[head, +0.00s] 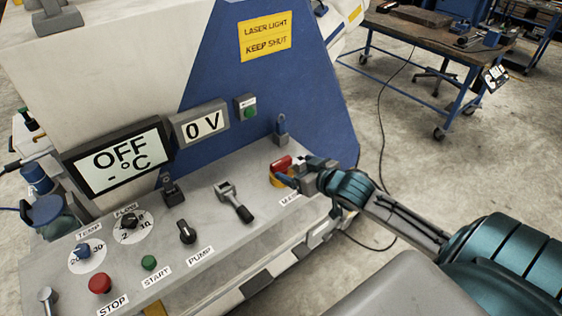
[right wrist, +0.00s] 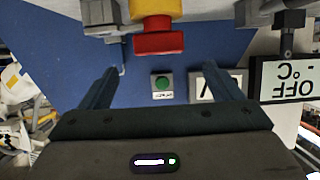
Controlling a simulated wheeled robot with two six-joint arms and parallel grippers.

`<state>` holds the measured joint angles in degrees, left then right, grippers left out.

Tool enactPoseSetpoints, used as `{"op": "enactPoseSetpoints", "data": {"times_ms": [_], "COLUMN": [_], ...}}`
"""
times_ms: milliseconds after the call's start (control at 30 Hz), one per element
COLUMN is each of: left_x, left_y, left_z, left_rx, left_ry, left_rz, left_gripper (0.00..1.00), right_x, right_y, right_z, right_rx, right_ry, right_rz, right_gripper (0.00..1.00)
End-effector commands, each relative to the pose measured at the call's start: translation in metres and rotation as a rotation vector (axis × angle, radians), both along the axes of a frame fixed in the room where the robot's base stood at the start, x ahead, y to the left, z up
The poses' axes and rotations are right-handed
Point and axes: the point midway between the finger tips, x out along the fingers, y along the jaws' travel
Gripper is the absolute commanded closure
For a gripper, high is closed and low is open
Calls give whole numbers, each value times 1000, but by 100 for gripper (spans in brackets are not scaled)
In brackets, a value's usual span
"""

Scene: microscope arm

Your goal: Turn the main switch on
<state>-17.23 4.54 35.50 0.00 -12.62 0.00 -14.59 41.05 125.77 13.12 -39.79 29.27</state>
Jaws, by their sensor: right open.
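The main switch has a red handle (head: 281,163) on a yellow base (head: 275,181), at the right end of the sloped grey panel. Its label below is partly hidden. My right gripper (head: 291,174) is at the switch and covers part of it. In the right wrist view, the red handle (right wrist: 158,43) lies crosswise below the yellow base (right wrist: 157,8). The fingers of my right gripper (right wrist: 160,70) are spread wide and empty, with the handle between and beyond their tips. No contact shows. My left gripper is out of view.
The panel holds a grey lever (head: 234,201), a black pump knob (head: 187,232), a green start button (head: 149,262) and a red stop button (head: 100,283). Displays read OFF (head: 118,161) and 0 V (head: 203,123).

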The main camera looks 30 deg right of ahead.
Motion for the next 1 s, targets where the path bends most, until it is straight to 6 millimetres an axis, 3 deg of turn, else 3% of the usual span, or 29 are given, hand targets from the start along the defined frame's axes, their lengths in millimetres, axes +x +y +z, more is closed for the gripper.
{"op": "enactPoseSetpoints", "data": {"times_ms": [500,900,1000], "left_x": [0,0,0], "left_y": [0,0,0], "left_z": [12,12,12], "left_rx": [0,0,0], "left_ry": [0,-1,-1], "left_rz": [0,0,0], "left_gripper": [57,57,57], "right_x": [68,74,74], "right_y": [5,6,6], "right_z": [-27,-31,-31], "right_rx": [1,-1,-1], "right_ry": [0,0,0], "right_rz": [-2,0,0], "right_gripper": [15,15,32]}}
